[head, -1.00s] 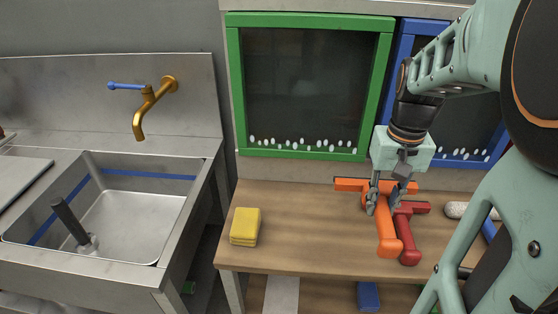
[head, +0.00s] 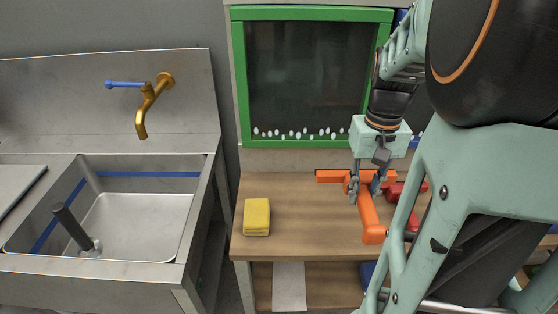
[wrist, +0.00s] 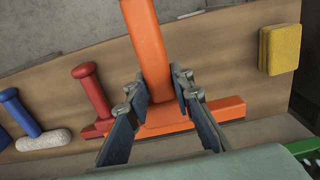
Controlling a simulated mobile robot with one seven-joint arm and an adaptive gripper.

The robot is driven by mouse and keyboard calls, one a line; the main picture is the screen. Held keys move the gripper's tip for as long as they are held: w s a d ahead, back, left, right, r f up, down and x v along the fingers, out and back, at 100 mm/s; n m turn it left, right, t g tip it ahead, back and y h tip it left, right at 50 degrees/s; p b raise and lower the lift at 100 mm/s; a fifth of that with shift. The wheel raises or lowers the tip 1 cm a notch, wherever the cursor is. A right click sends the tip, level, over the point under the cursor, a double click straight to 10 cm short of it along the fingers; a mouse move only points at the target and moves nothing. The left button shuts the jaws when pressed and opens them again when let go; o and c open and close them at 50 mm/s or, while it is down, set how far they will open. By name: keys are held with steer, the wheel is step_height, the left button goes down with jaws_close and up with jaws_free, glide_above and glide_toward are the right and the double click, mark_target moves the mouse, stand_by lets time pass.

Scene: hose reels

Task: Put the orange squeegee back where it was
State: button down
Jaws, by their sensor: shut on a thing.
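The orange squeegee (head: 369,218) is at the wooden table's back, right of the yellow sponge, its crossbar along the back and its handle pointing to the front. My gripper (head: 364,194) is shut on its handle close to the crossbar. In the wrist view the orange squeegee (wrist: 148,40) runs between the two fingers (wrist: 157,88). I cannot tell whether it touches the table. A red squeegee (wrist: 92,92) is beside it, partly hidden behind my arm in the head view.
The yellow sponge (head: 257,217) lies on the wooden table (head: 300,235), with bare wood around it. A blue-handled tool with a pale head (wrist: 43,140) lies beyond the red squeegee. A green-framed panel (head: 240,90) stands behind the table. A steel sink (head: 130,225) is at the left.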

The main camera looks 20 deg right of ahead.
steer(key=w+a+f, duration=0.2)
steer(key=w+f, duration=0.2)
steer(key=w, duration=0.4)
glide_above(317, 203)
steer(key=s, duration=0.1)
step_height(317, 203, down, 5)
steer(key=shift+d+r+b, duration=0.1)
steer(key=shift+r+b, duration=0.05)
steer(key=shift+b, duration=0.25)
steer(key=shift+w+f, duration=0.2)
steer(key=shift+f, duration=0.1)
steer(key=shift+w+a+f, duration=0.1)
steer(key=shift+w+f, duration=0.1)
steer(key=shift+f, duration=0.75)
steer(key=shift+w+a+f, duration=0.1)
steer(key=shift+w+f, duration=0.05)
steer(key=shift+f, duration=0.75)
steer(key=shift+b, duration=0.3)
steer(key=shift+f, duration=0.2)
steer(key=c, duration=1.7)
jaws_free()
